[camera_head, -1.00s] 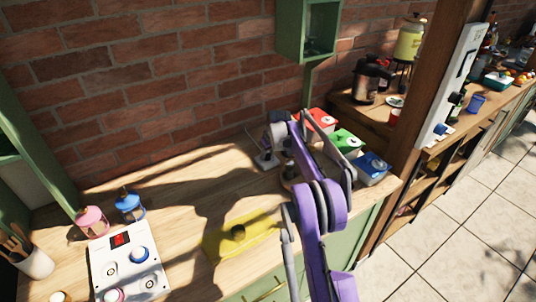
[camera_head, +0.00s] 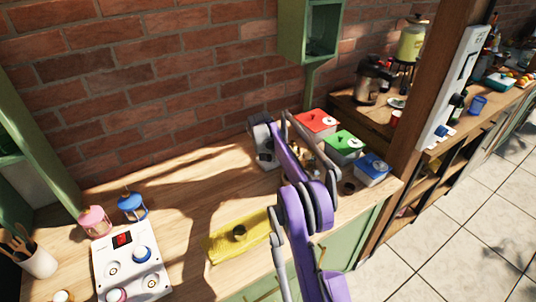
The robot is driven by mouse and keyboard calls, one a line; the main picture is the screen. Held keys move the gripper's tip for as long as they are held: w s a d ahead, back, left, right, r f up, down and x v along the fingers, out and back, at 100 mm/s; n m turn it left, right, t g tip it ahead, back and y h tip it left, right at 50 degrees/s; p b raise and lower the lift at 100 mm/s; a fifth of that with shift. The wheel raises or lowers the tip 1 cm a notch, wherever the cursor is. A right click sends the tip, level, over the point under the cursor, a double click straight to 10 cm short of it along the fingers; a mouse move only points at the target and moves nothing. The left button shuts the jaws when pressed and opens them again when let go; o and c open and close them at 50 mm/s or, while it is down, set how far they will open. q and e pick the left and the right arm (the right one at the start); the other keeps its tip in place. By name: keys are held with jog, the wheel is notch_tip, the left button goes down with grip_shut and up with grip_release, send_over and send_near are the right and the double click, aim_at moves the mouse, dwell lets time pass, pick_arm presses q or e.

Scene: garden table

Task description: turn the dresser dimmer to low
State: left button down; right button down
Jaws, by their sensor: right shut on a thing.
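A small pale device (camera_head: 267,160), which may be the dresser dimmer, stands at the back of the wooden counter near the brick wall. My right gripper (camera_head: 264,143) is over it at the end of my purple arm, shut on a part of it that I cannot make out. The gripper and arm cover much of the device, so its knob and setting are hidden. My left gripper is not in view.
Red (camera_head: 315,122), green (camera_head: 343,147) and blue (camera_head: 372,169) lidded boxes stand close right of my arm. A white panel with dials (camera_head: 131,262) and two lanterns are at the left. The counter's middle is clear.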

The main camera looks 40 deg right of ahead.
dwell(0.3)
jog(key=c, duration=0.5)
grip_release()
jog(key=v, duration=1)
jog(key=shift+a+r, duration=0.2)
jog(key=shift+r, duration=0.15)
